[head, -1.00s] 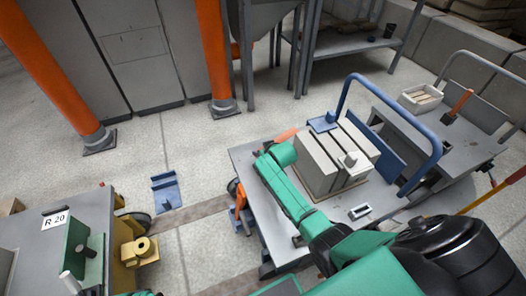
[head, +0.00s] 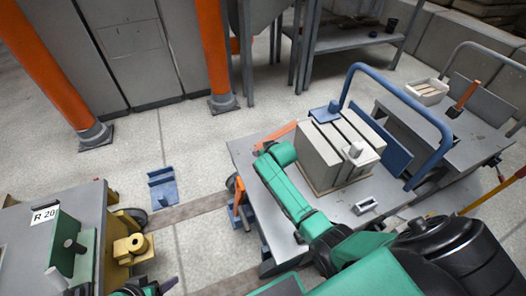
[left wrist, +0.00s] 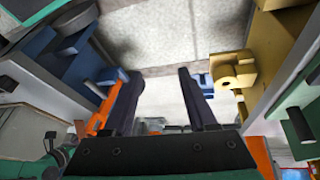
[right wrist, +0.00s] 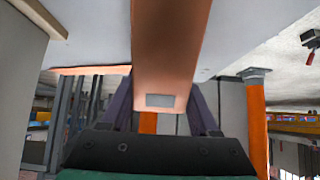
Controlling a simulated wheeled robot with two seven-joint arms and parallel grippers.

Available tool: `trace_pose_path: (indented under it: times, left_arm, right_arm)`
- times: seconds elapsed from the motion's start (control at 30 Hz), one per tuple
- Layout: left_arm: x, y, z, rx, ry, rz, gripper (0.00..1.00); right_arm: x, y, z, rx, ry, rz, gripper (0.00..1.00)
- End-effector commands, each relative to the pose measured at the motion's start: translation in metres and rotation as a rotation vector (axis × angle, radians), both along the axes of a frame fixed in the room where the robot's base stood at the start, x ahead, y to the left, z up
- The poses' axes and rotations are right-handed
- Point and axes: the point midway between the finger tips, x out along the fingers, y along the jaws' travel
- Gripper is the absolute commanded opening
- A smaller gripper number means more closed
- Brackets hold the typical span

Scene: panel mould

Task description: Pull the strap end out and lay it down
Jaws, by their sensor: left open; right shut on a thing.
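The orange strap (head: 279,134) shows in the head view as a short flat piece at the trolley's left edge, beside the grey slabs (head: 318,158). In the right wrist view the strap (right wrist: 168,45) is a broad band running from the top down between the fingers. My right gripper (right wrist: 160,103) is shut on it; in the head view my right arm hides that gripper. My left gripper (left wrist: 159,88) is open and empty in the left wrist view, above the floor. Only a little of it (head: 150,289) shows at the head view's bottom edge. Where the strap's other end lies is hidden.
The grey trolley (head: 290,222) with a blue handle (head: 437,130) carries the slabs and a small block (head: 366,206). A bench marked R 20 (head: 25,238) with yellow fittings (head: 130,248) stands at left. A blue bracket (head: 162,188) lies on the floor between them.

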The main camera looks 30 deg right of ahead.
Motion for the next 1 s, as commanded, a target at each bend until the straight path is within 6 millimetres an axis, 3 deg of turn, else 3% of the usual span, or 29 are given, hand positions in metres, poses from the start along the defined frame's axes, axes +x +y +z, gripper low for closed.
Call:
trace_pose_path:
  times: [0.17,0.2,0.27,0.3,0.67,0.97,1.0]
  left_arm:
    - [0.0,0.0,0.0,0.001,0.001,0.0,0.58]
    - [0.0,0.0,0.0,0.001,0.001,0.0,0.58]
    - [0.0,0.0,0.0,0.001,0.001,0.0,0.58]
    - [0.0,0.0,0.0,0.001,0.001,0.0,0.58]
    - [-0.002,0.002,0.002,0.008,0.015,0.001,0.58]
    - [-0.033,0.042,0.042,0.117,0.209,0.048,0.58]
    - [-0.031,0.041,0.029,0.12,0.215,0.049,0.58]
  right_arm:
    - [0.0,0.0,0.0,0.0,-0.001,0.0,0.0]
    - [0.0,0.0,0.0,0.0,-0.001,0.0,0.69]
    - [0.0,0.0,0.0,0.0,-0.001,0.0,0.92]
    - [0.0,0.0,0.0,0.0,-0.001,0.0,0.97]
    - [-0.002,0.0,0.002,0.0,0.0,0.0,0.97]
    - [-0.023,0.002,0.026,0.001,0.0,0.001,0.97]
    - [-0.028,0.002,0.03,0.001,0.001,0.001,0.97]
